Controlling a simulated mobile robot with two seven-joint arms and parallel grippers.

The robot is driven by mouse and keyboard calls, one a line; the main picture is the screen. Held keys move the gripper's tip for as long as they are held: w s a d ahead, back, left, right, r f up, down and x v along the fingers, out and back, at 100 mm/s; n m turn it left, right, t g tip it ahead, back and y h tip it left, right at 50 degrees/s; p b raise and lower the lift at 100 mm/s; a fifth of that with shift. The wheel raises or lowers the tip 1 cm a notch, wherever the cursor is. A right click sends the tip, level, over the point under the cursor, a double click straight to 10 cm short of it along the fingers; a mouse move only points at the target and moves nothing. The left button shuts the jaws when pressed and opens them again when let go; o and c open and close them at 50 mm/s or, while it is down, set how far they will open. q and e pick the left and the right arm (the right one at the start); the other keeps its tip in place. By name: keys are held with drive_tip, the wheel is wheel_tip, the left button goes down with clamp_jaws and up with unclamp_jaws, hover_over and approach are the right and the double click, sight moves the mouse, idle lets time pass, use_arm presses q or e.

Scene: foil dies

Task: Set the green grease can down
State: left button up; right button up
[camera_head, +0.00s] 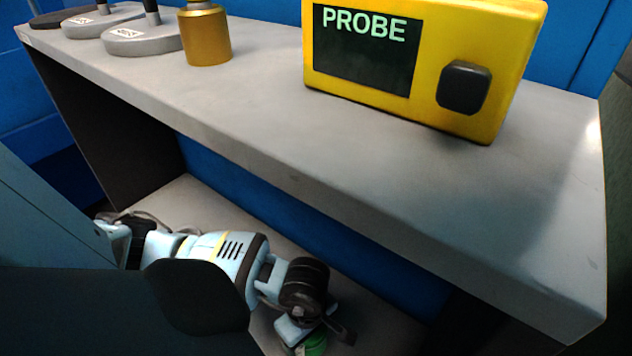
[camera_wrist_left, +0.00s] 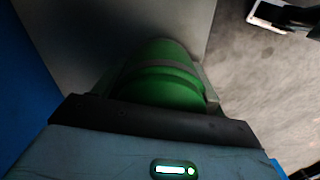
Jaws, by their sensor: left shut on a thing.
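The green grease can (camera_head: 312,345) shows at the bottom edge of the head view, mostly hidden by my left gripper (camera_head: 316,334) and cut off by the frame. In the left wrist view the can (camera_wrist_left: 163,88) is a green rounded body with a darker band. It sits between the fingers of my left gripper (camera_wrist_left: 158,90), which is shut on it. The gripper is low, by the lower shelf (camera_head: 215,203) under the bench. I cannot tell whether the can touches any surface. My right gripper is not in view.
The grey bench top (camera_head: 270,105) is above and behind the left arm. A yellow PROBE box (camera_head: 432,35), a brass-coloured can (camera_head: 207,36) and grey discs (camera_head: 143,40) stand on it. The bench top's front and right parts are clear. Bare floor (camera_wrist_left: 255,80) shows in the wrist view.

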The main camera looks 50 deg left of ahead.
use_arm(q)
drive_tip(key=shift+w, duration=0.1)
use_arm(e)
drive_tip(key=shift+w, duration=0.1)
